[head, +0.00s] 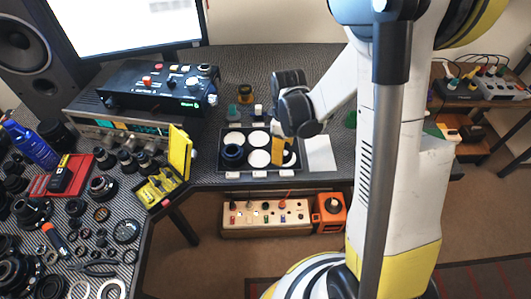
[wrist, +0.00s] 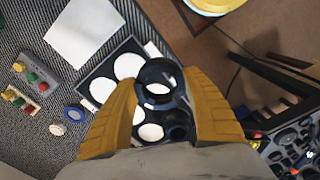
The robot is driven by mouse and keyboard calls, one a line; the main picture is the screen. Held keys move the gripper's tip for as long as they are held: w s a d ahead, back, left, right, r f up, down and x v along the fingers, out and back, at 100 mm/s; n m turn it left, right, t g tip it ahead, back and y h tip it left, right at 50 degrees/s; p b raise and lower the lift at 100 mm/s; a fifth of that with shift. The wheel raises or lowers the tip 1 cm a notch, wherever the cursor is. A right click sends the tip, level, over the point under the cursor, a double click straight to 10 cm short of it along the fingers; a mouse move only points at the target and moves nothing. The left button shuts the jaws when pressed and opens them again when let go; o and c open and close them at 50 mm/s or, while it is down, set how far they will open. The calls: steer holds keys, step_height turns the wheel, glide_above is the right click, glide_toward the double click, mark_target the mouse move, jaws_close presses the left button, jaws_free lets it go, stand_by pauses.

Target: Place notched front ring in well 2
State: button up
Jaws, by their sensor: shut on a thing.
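My gripper (wrist: 160,92) is shut on a glossy black ring, taken as the notched front ring (wrist: 160,70), between its two yellow fingers. White shows through the ring's opening. A notch cannot be made out. The dark tray (head: 221,166) has round wells with white floors, and my gripper is over its right side in the head view. The tray's edge (wrist: 84,80) also shows in the wrist view, beneath the ring. A dark lens part (head: 232,152) sits in the front left well. Well numbers are not readable, and the fingers hide part of the tray.
A yellow open case (head: 160,185) stands left of the tray, with many lens parts and tools beyond it. A white sheet (head: 319,153) lies right of the tray. A black control box (head: 160,88) stands behind left.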

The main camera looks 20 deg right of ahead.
steer(key=b, duration=0.3)
glide_above(259, 158)
step_height(259, 158, down, 6)
steer(key=shift+s+f, duration=0.1)
steer(key=shift+f+b, duration=1.05)
steer(key=shift+f, duration=0.9)
steer(key=shift+f, duration=0.1)
steer(key=o, duration=1.4)
steer(key=shift+c, duration=0.2)
